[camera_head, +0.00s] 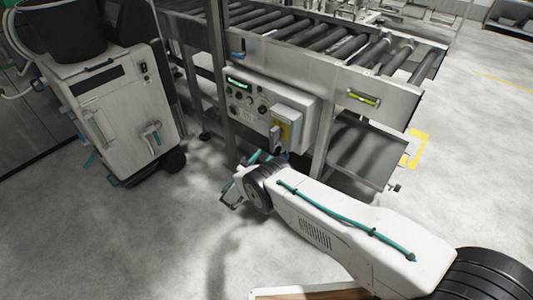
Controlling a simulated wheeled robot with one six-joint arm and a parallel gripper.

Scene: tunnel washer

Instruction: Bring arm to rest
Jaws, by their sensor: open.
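My arm (350,230) reaches from the lower right toward the middle of the picture, a white link with a teal cable along its top. My gripper (231,197) shows small and partly hidden behind the dark wrist joint, at the arm's far end. It is open, and no object shows in it. It appears in front of the machine's control panel and over the floor; its exact distance from the panel is hard to tell.
A roller conveyor (400,90) on a metal frame stands behind my arm. Its control box (243,108) carries knobs, a lit display and a switch with a yellow plate. A white wheeled cabinet (110,110) stands at left. The grey floor (120,240) at lower left is clear.

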